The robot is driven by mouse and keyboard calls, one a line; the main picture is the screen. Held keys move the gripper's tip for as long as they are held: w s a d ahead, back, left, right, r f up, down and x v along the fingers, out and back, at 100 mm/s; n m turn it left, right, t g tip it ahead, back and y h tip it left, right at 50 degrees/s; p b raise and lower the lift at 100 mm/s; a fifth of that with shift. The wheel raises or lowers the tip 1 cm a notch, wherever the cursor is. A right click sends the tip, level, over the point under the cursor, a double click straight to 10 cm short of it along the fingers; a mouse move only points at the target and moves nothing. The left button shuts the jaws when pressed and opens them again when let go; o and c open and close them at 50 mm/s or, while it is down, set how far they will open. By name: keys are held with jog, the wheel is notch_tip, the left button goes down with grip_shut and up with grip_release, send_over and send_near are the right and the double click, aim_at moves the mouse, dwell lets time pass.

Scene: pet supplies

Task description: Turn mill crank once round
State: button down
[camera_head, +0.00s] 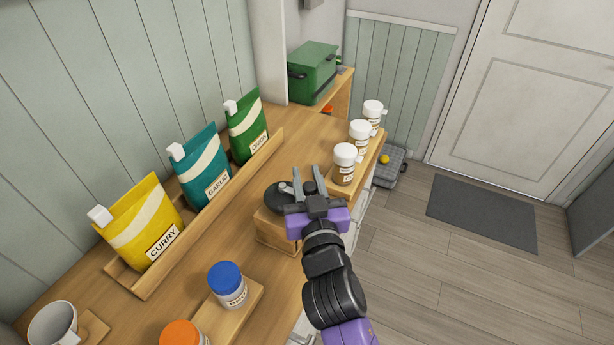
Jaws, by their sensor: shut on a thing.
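The mill (268,228) is a wooden box with a dark round top (275,199), standing near the right edge of the wooden counter. A grey crank arm (286,187) shows above the dark top, with a dark knob (309,187) at its right end. My gripper (307,175) reaches in from the lower right, and its two grey fingers are shut on the knob. My purple and black wrist hides part of the mill's right side.
White-capped jars (344,164) stand along the counter's right edge, just beyond my gripper. Curry (147,226), garlic (202,167) and green (246,126) pouches stand in a wooden rack on the left. A blue-capped jar (227,284) and an orange-capped jar (182,334) are nearer.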

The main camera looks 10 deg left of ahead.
jog(key=shift+s+f+m+h+b, duration=0.25)
jog(key=shift+h+b, duration=0.25)
jog(key=shift+b, duration=1)
jog(key=shift+f+h+b, duration=0.1)
jog(key=shift+h+b, duration=0.2)
jog(key=shift+b, duration=0.4)
jog(key=m+h+b, duration=0.1)
jog(key=b, duration=0.3)
jog(key=shift+s+m+t+h, duration=0.3)
jog(key=shift+m+h, duration=0.05)
jog(key=shift+h, duration=0.05)
jog(key=m+h+b, duration=0.1)
jog(key=h+b, duration=0.1)
jog(key=b, duration=0.1)
jog(key=s+m+h+b, duration=0.1)
jog(key=m+h+b, duration=0.1)
jog(key=h+b, duration=0.1)
jog(key=shift+s+a, duration=0.15)
jog(key=shift+a, duration=0.05)
jog(key=h+b, duration=0.1)
jog(key=m+h+b, duration=0.1)
jog(key=m+g+h+b, duration=0.1)
jog(key=shift+s+r, duration=0.3)
jog(key=shift+s, duration=0.1)
jog(key=shift+s+m+h, duration=0.1)
jog(key=shift+m+h, duration=0.2)
jog(key=c, duration=1.1)
grip_release()
jog(key=shift+a, duration=0.1)
jog(key=shift+c, duration=0.2)
